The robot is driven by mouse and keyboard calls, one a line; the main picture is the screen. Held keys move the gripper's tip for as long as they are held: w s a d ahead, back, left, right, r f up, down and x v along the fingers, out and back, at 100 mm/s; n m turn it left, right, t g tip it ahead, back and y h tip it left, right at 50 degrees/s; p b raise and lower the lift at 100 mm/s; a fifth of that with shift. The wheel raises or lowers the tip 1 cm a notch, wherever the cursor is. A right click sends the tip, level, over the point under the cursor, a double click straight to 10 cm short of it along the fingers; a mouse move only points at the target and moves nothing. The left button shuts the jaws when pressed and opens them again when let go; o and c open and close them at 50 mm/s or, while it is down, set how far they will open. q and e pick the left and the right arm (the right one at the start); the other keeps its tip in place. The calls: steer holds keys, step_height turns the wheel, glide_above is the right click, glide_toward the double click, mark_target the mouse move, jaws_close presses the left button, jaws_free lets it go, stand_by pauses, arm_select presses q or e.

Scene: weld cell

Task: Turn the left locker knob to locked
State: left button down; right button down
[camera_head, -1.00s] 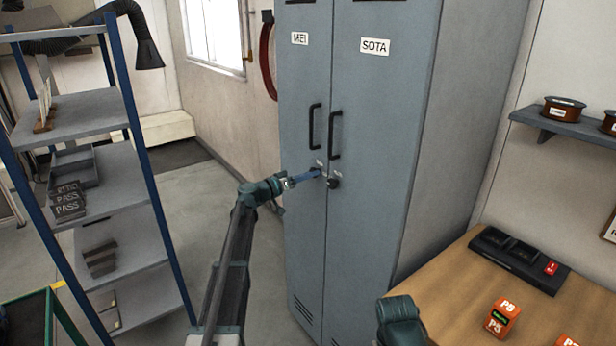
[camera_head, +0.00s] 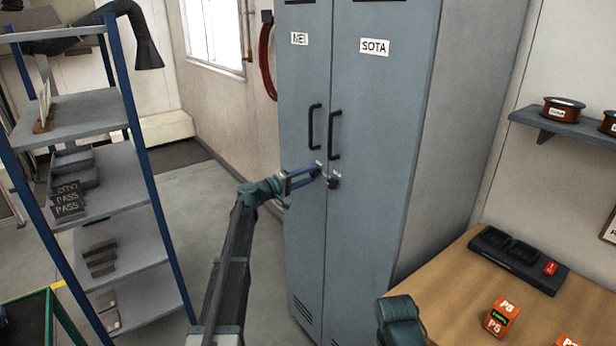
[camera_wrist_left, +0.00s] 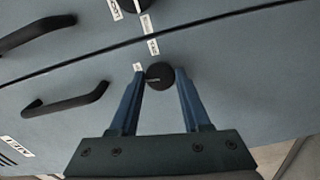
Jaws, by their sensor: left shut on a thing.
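The grey-blue locker has a left door (camera_head: 303,230) labelled MEI and a right door (camera_head: 380,110) labelled SOTA. The left locker knob shows in the left wrist view (camera_wrist_left: 160,76) as a round black knob with a faint light mark toward its left side. My left gripper (camera_head: 317,173) is at this knob and mostly hides it in the head view. In the left wrist view its blue fingers (camera_wrist_left: 160,72) are on either side of the knob, shut on it. The right door's knob (camera_head: 333,183) is just beside. My right gripper is not in view.
Black handles (camera_head: 314,127) stand out above the knobs. Small white labels (camera_wrist_left: 153,47) are near the knobs. A shelf rack (camera_head: 120,190) stands left, with open floor between it and the locker. A wooden table (camera_head: 440,290) with orange boxes is at right.

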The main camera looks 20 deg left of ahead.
arm_select(q)
steer(key=shift+n, duration=0.9)
steer(key=shift+c, duration=2)
jaws_free()
steer(key=v, duration=1.3)
steer(key=shift+s+a, duration=0.25)
steer(key=shift+s, duration=0.05)
